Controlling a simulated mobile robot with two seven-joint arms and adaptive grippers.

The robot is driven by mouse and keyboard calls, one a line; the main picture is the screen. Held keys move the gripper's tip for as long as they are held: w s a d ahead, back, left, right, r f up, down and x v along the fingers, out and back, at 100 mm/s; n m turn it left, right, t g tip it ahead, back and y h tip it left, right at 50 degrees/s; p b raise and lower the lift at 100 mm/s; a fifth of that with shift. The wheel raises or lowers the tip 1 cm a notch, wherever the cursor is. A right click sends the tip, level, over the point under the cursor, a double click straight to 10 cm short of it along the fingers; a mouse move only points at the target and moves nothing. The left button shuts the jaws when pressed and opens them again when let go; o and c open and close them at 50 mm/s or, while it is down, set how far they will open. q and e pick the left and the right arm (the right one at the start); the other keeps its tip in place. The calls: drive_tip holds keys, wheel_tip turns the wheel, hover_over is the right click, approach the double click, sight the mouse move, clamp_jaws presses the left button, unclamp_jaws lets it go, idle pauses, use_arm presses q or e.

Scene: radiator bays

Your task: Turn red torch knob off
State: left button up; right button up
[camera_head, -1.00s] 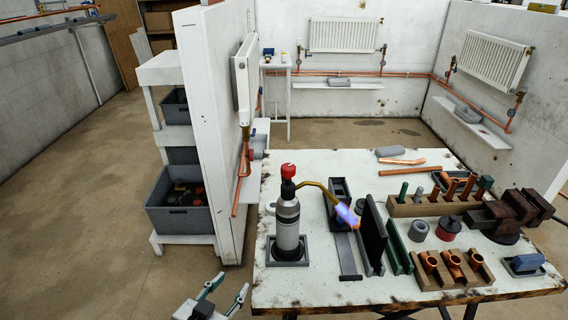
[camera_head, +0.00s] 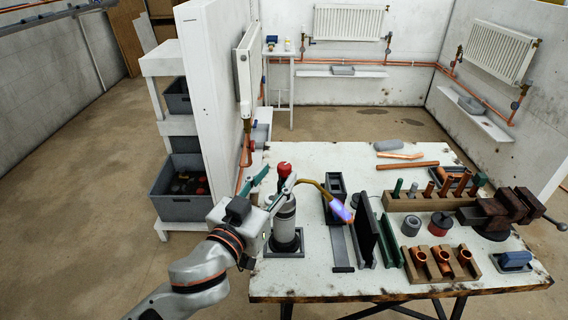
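The torch (camera_head: 284,222) stands upright in a dark square holder at the left of the workbench. Its red knob (camera_head: 284,168) sits on top. A brass tube runs right from its head, and a blue-violet flame (camera_head: 341,211) burns at the tip. My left gripper (camera_head: 278,179) reaches in from the lower left at the height of the torch's top. Its two fingers are spread, one left of the knob and one in front of the torch's neck, just below the knob. I cannot tell whether they touch it. My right gripper is not in view.
Dark upright plates (camera_head: 366,232) stand right of the flame. Wooden blocks with copper fittings (camera_head: 440,264), a vise (camera_head: 500,212) and a blue-handled brush (camera_head: 515,260) fill the bench's right side. A white partition (camera_head: 211,110) and shelf with grey bins (camera_head: 178,205) stand at left.

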sight(281, 170)
use_arm(q)
drive_tip(key=x, duration=0.5)
clamp_jaws()
